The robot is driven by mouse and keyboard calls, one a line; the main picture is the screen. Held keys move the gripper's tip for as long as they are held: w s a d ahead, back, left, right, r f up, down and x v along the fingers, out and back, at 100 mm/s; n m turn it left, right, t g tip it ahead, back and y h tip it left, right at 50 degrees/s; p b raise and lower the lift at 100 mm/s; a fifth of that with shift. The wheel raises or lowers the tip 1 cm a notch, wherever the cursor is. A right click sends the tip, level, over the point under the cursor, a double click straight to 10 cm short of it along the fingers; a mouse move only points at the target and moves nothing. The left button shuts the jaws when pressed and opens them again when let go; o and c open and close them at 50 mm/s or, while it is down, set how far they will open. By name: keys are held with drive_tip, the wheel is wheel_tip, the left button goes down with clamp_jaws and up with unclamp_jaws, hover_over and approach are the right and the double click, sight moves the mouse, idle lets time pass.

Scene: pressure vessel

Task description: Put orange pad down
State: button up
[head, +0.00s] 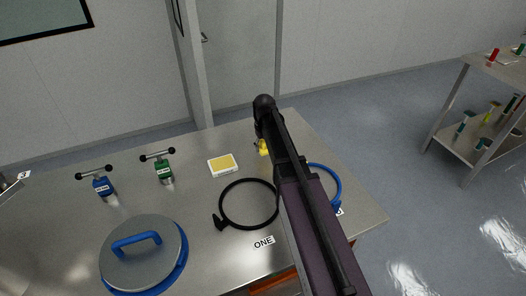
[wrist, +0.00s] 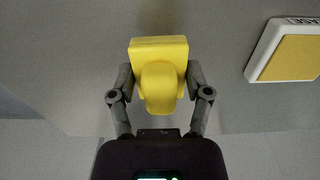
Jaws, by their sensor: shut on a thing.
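My gripper (wrist: 160,92) is shut on a yellow block with a rounded grip (wrist: 159,50). I see no orange pad apart from this yellow piece. In the head view the yellow block (head: 263,147) shows just beside the arm's end, above the steel table. In the wrist view the block seems to be held above the grey tabletop; how far above I cannot tell. A white-rimmed tray with a yellow-orange face (head: 222,165) lies on the table to the left of the gripper. It also shows at the right of the wrist view (wrist: 292,52).
On the table are a black ring clamp (head: 221,208), a blue ring (head: 338,187) partly behind my arm, a grey lid with blue handle (head: 143,262), and blue (head: 103,186) and green (head: 164,172) valves. A shelf cart (head: 468,140) stands at right. Tabletop near the back edge is clear.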

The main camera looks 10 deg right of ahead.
sight(264, 150)
drive_tip(key=shift+w, duration=0.1)
drive_tip(key=shift+w, duration=0.25)
drive_tip(key=shift+w+d+f+b, duration=0.1)
drive_tip(key=shift+w+f+b, duration=0.05)
drive_tip(key=shift+f+b, duration=0.35)
drive_tip(key=shift+w+f+b, duration=0.15)
drive_tip(key=shift+f+b, duration=1.2)
drive_tip(key=shift+f, duration=0.15)
drive_tip(key=o, duration=1)
drive_tip(key=shift+r, duration=0.2)
wheel_tip(264, 150, up, 12)
drive_tip(key=p, duration=1.2)
